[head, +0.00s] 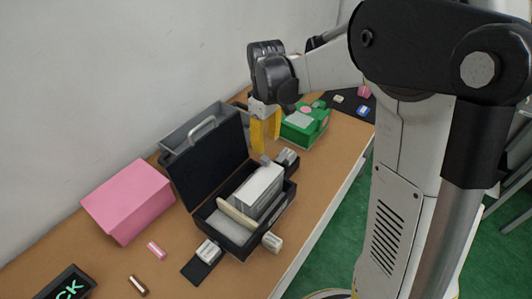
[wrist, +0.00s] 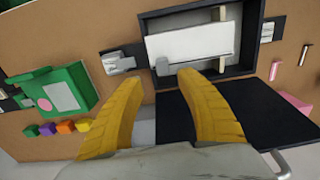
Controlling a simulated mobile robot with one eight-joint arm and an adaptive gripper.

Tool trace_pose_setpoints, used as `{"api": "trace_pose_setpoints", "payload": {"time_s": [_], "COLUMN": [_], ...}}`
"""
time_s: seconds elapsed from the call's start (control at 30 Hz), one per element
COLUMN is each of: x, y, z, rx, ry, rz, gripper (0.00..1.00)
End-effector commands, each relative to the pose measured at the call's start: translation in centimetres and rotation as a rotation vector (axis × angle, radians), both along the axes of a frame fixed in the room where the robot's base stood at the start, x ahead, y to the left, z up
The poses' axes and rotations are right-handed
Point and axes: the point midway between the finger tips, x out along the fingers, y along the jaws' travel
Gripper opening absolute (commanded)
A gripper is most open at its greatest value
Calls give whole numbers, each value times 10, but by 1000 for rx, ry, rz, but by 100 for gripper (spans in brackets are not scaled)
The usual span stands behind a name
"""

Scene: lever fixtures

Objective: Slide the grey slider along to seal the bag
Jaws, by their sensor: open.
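An open black case (head: 238,248) stands on the brown table with a white block-like bag (head: 262,188) in it. A small grey piece, which looks like the grey slider (head: 266,160), sits at the bag's far end. In the wrist view the slider (wrist: 162,66) is at the left end of the white bag (wrist: 190,45), and a cream bar (wrist: 224,40) is at its right end. My gripper (head: 266,143) is open and empty above the far end of the case. In the wrist view its yellow fingertips (wrist: 158,79) are to either side below the slider, apparently not touching it.
The case's raised black lid (head: 205,160) stands on the wall side. Grey-white latches (head: 272,242) stick out around the case. A green box (head: 304,122) is beyond my gripper, a grey bin (head: 180,135) behind the lid, and a pink box (head: 128,200) at left.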

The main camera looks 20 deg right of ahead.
Motion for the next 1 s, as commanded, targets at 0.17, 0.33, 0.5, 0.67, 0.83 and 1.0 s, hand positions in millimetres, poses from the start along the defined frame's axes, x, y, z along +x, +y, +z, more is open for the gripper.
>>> {"api": "trace_pose_setpoints", "payload": {"time_s": [0.17,0.33,0.5,0.67,0.83,1.0], "x": [0,0,0,0,0,0], "y": [0,0,0,0,0,0], "z": [30,41,42,42,42,42], "rx": [0,0,0,0,0,0], "ry": [0,0,0,0,0,0], "rz": [0,-1,0,0,0,0], "gripper": [43,43,43,43,43,43]}}
